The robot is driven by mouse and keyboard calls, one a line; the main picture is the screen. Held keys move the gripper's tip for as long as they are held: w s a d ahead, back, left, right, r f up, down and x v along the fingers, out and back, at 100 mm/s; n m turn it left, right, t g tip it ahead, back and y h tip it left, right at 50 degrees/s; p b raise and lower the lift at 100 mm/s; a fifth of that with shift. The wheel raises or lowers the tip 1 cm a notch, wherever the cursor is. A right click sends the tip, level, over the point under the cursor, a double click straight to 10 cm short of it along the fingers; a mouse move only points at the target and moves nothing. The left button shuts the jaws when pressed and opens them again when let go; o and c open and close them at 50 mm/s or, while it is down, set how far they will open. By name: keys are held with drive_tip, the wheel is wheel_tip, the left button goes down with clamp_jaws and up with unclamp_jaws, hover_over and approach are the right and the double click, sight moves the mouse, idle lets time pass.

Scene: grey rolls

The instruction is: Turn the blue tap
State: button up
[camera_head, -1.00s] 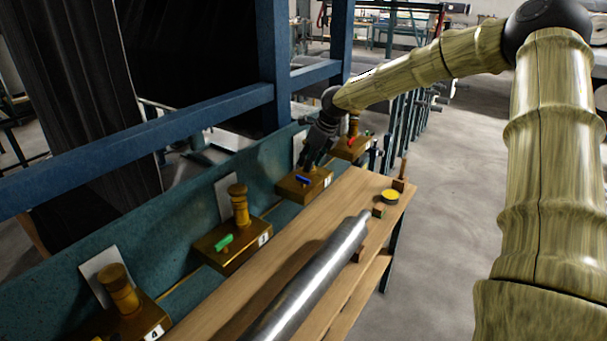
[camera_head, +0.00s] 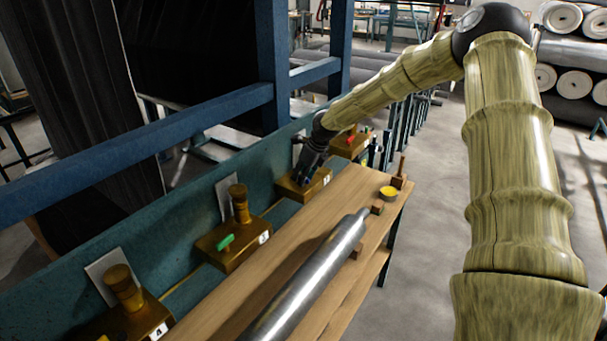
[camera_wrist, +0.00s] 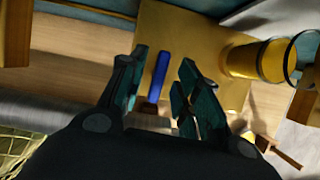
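The blue tap handle (camera_wrist: 158,77) shows in the wrist view as a short blue bar on a brass box (camera_wrist: 185,35). My gripper (camera_wrist: 160,90) is open, with one finger on each side of the blue bar. A gap shows between the bar and the right finger; the left finger is close to it, and I cannot tell whether it touches. In the head view my gripper (camera_head: 307,178) is low over the brass box (camera_head: 322,186) and hides the blue handle.
A brass box with a green handle (camera_head: 226,241) stands nearer, and another box with a red handle (camera_head: 350,139) stands beyond. A wooden bench (camera_head: 325,213) holds a long metal roller (camera_head: 312,277) and a yellow round thing (camera_head: 388,192). A blue frame beam (camera_head: 230,103) runs behind the boxes.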

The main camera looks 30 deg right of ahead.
clamp_jaws()
